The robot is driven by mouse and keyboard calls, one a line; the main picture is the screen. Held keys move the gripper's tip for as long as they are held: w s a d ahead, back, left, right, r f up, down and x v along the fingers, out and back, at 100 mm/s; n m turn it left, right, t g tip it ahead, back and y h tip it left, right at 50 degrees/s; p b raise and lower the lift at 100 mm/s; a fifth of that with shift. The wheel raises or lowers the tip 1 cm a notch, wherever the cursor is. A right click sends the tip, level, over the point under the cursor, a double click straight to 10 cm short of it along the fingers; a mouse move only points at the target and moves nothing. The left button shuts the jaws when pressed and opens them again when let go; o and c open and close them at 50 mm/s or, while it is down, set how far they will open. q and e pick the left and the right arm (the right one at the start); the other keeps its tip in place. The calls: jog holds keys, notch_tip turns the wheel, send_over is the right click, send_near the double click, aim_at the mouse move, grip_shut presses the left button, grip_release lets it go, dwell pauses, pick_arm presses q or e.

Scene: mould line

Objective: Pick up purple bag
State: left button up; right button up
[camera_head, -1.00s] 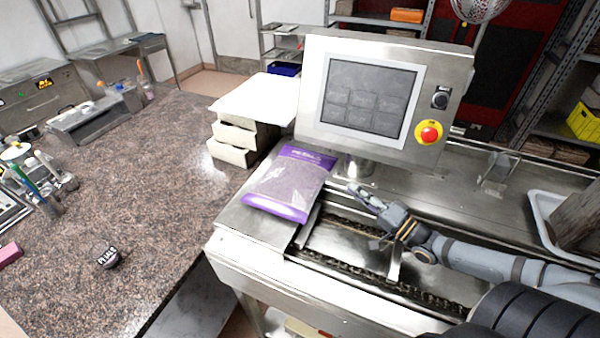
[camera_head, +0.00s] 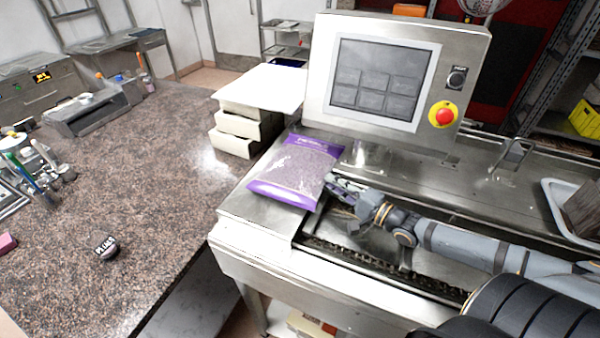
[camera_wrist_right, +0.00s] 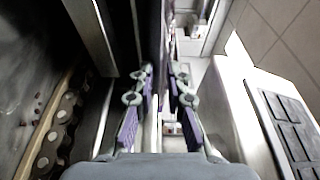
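The purple bag (camera_head: 297,172), with a clear middle and purple ends, lies flat on the steel machine top (camera_head: 262,212), below the screen. My right gripper (camera_head: 335,188) is at the bag's right edge, coming in from the right. In the right wrist view its two fingers (camera_wrist_right: 158,110) stand apart with a gap between them. A narrow dark purplish strip (camera_wrist_right: 155,45) shows beyond the fingertips; I cannot tell whether it is the bag's edge. Whether the fingers touch the bag is unclear. My left gripper is not in view.
A control panel (camera_head: 383,84) with a red stop button (camera_head: 444,116) stands behind the bag. A chain conveyor (camera_head: 380,270) runs below my right arm. White drawers (camera_head: 240,130) stand left of the bag on the speckled counter (camera_head: 150,205). A tray (camera_head: 562,215) is at the right.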

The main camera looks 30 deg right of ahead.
jog(key=shift+x, duration=0.75)
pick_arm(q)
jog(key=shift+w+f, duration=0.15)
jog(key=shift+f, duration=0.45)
pick_arm(e)
jog(key=shift+s, duration=0.1)
grip_shut()
